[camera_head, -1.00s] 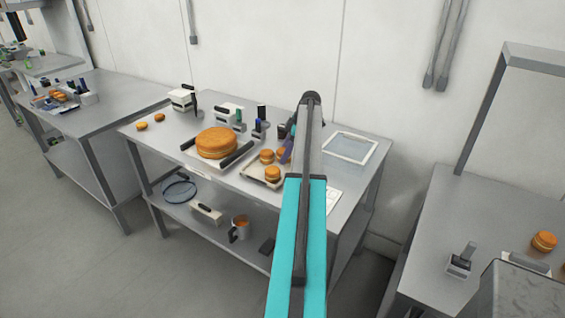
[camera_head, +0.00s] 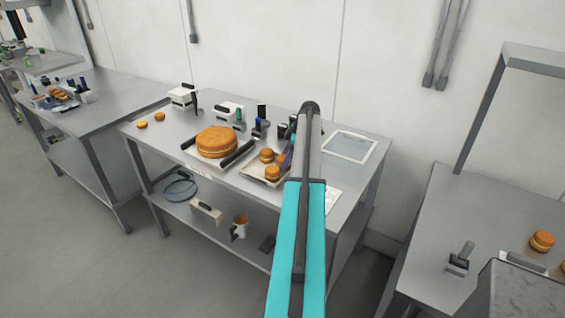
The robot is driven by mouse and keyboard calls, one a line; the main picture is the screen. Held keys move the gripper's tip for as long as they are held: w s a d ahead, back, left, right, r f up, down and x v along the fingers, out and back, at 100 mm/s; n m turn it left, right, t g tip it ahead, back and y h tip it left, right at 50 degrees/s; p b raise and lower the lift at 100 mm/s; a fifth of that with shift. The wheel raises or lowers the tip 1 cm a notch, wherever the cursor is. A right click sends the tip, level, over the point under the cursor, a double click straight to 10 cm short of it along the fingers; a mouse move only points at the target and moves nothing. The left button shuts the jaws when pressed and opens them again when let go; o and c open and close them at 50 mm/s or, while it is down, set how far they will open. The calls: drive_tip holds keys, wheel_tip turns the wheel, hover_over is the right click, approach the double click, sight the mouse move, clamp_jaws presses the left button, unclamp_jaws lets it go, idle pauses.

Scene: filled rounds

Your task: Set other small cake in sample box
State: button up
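Small orange-brown cakes, one (camera_head: 266,155) behind another (camera_head: 272,172), sit on a shallow pale tray (camera_head: 249,173) on the middle table. A third small cake (camera_head: 281,159) shows partly beside my arm. A flat, pale-rimmed box or tray (camera_head: 363,158) with a glassy-looking inside lies at the table's back right and looks empty. I cannot tell which container is the sample box. My teal and grey arm reaches over the table. A bluish part, apparently of my gripper (camera_head: 288,155), shows by the third cake. The fingers are mostly hidden behind my arm, and any grip is unclear.
A large round cake (camera_head: 217,142) sits left of the small cakes. Bottles, white devices (camera_head: 229,111) and two small round pieces stand on the same table (camera_head: 160,135). The lower shelf holds a mug (camera_head: 240,226). The right table (camera_head: 430,230) holds another cake (camera_head: 542,241).

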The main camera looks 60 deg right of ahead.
drive_tip(key=shift+o, duration=0.7)
drive_tip(key=shift+r, duration=0.2)
drive_tip(key=b+v, duration=0.4)
drive_tip(key=v, duration=0.8)
drive_tip(key=shift+w, duration=0.1)
idle(0.3)
